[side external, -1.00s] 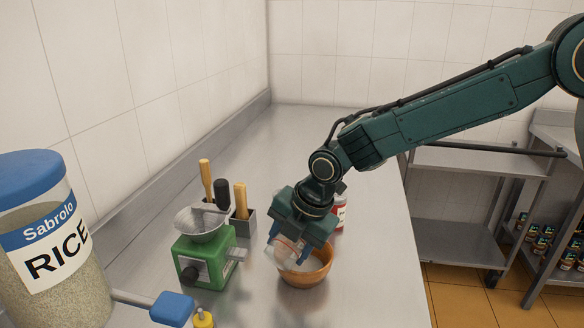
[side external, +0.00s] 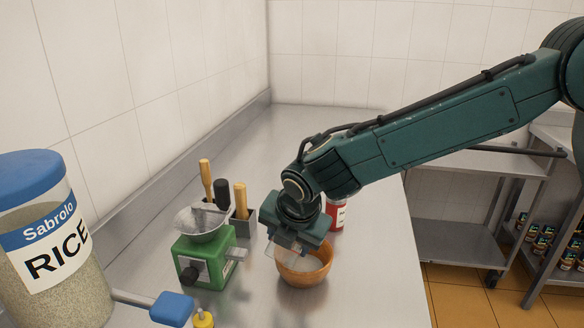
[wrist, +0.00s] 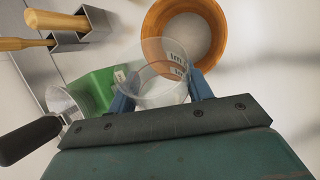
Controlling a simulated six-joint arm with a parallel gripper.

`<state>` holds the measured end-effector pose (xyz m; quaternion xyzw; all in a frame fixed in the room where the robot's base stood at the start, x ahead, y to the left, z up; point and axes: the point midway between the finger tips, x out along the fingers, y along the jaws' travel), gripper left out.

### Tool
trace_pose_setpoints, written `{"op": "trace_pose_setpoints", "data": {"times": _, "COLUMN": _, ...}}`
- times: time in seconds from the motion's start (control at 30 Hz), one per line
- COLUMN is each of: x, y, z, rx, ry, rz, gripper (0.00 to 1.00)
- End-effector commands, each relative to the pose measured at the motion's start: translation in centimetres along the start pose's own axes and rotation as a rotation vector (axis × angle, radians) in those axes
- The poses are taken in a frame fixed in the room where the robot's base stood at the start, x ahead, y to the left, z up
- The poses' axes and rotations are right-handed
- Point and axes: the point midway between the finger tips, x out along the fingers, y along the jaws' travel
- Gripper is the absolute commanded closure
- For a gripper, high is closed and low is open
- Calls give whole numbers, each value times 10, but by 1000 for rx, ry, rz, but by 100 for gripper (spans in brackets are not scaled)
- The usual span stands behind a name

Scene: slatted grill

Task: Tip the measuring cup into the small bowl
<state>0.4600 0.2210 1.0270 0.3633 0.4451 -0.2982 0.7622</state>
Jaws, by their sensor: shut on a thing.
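The clear measuring cup (wrist: 163,88) is between the blue fingers of my gripper (wrist: 160,100) in the wrist view. My gripper is shut on it. In the side view my gripper (side external: 288,252) is just above the left part of the small orange-brown bowl (side external: 314,274), and the cup is mostly hidden under it. In the wrist view the cup's far rim overlaps the near edge of the bowl (wrist: 154,22). White material covers the bowl's bottom. I cannot tell whether the cup still holds anything.
A green scale (side external: 208,262) with a metal pan stands left of the bowl. Behind it is a metal holder (side external: 243,225) with wooden-handled tools. A red-labelled jar (side external: 337,215) is behind the bowl. A large rice jar (side external: 50,250) fills the near left. The counter right of the bowl is clear.

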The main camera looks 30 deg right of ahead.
Motion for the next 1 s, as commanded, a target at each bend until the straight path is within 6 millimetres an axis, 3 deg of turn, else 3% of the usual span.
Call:
{"op": "trace_pose_setpoints", "data": {"times": 0.5, "x": -7, "y": 3, "z": 2, "rx": -86, "ry": -223, "rz": -35, "gripper": 74}}
{"op": "trace_pose_setpoints", "data": {"times": 1.0, "x": -8, "y": 3, "z": 3, "rx": -99, "ry": -256, "rz": -40, "gripper": 74}}
